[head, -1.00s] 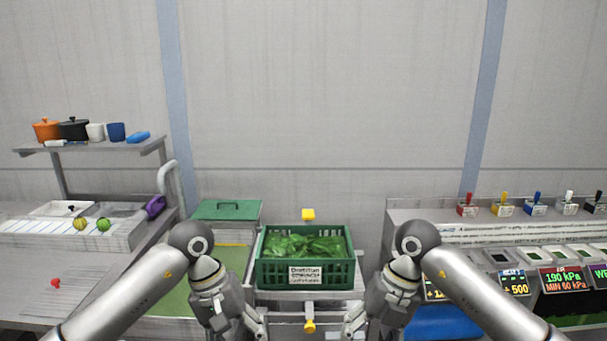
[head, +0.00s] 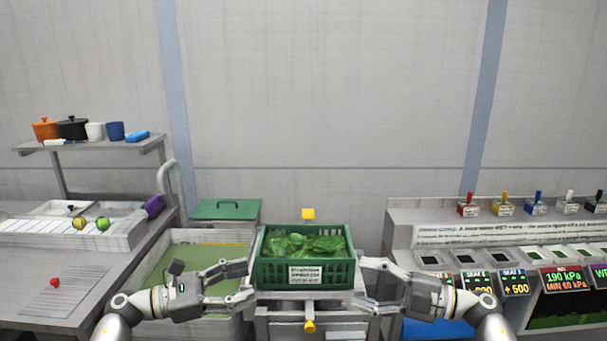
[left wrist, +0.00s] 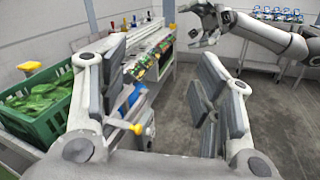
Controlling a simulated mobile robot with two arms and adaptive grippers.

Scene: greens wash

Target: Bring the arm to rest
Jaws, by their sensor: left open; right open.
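My left gripper (head: 247,284) is open in the head view, low in front of the green crate's left side, its fingers pointing right. It looks empty. Its two spread fingers also show in the left wrist view (left wrist: 160,95), with nothing between them. My right gripper (head: 360,284) is open and empty at the crate's right side, its fingers pointing left. It also shows at the top of the left wrist view (left wrist: 194,24). The green crate (head: 305,276) holds leafy greens (head: 300,246) and stands on a grey stand between the grippers. I cannot tell whether either gripper touches it.
A green-bottomed basin (head: 192,262) lies behind my left arm, with a green lid (head: 226,209) behind it. A drainboard counter (head: 50,285) is at left. A console (head: 480,240) with coloured levers and displays is at right. Open floor (left wrist: 170,115) shows in the left wrist view.

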